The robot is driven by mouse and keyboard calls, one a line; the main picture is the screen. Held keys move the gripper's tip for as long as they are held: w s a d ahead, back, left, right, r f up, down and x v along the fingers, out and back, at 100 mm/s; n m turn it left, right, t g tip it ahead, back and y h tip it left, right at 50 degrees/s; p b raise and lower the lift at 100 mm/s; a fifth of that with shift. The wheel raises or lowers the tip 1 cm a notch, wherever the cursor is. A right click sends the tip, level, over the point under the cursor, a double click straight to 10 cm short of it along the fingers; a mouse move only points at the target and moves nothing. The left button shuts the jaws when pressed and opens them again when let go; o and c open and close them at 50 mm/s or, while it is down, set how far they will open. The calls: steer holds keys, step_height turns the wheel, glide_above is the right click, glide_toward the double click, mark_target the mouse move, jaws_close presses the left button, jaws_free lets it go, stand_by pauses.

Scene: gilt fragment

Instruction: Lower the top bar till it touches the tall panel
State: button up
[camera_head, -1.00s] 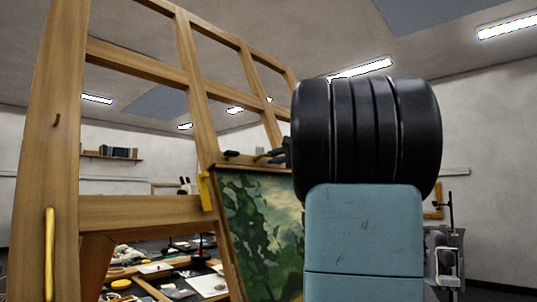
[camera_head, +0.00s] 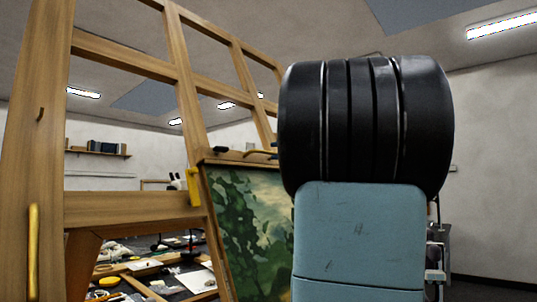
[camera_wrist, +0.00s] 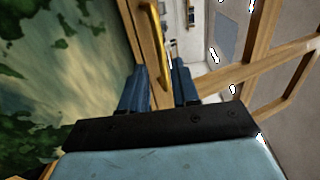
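The tall panel (camera_head: 250,225) is a painting of dark green foliage and pale sky on a wooden easel (camera_head: 184,90). The wooden top bar (camera_head: 225,161) runs along its upper edge; I cannot tell whether the two touch. A curved brass handle (camera_head: 262,154) is on the bar. In the wrist view, the handle (camera_wrist: 152,35) and bar show ahead of my gripper (camera_wrist: 158,65), with the panel (camera_wrist: 75,55) at left. The two blue fingers are apart, the handle's lower end appearing between them; contact is unclear. My arm hides most of the gripper in the head view.
A yellow piece (camera_head: 194,187) sits on the easel left of the panel. A brass rod (camera_head: 34,245) is on the near left post. A cluttered work table (camera_head: 150,275) lies beyond the easel. A grey stand (camera_head: 440,250) shows at right, partly hidden by my arm.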

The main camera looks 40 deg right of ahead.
steer(key=v, duration=0.8)
stand_by(0.4)
steer(key=a+f+n+g+y, duration=0.1)
steer(key=a+f+n+g, duration=0.55)
steer(key=a+f, duration=1.3)
steer(key=s+a+f+n+g+h, duration=0.2)
steer(key=s+a+f+n, duration=0.2)
steer(key=f, duration=0.5)
steer(key=s+a+f+n+g+h, duration=0.2)
steer(key=s+a+f+n, duration=0.3)
steer(key=f, duration=0.5)
steer(key=s+a, duration=0.2)
steer(key=shift+s+f+g+h, duration=0.15)
steer(key=shift+s+g+h, duration=0.2)
steer(key=shift+s+h, duration=0.05)
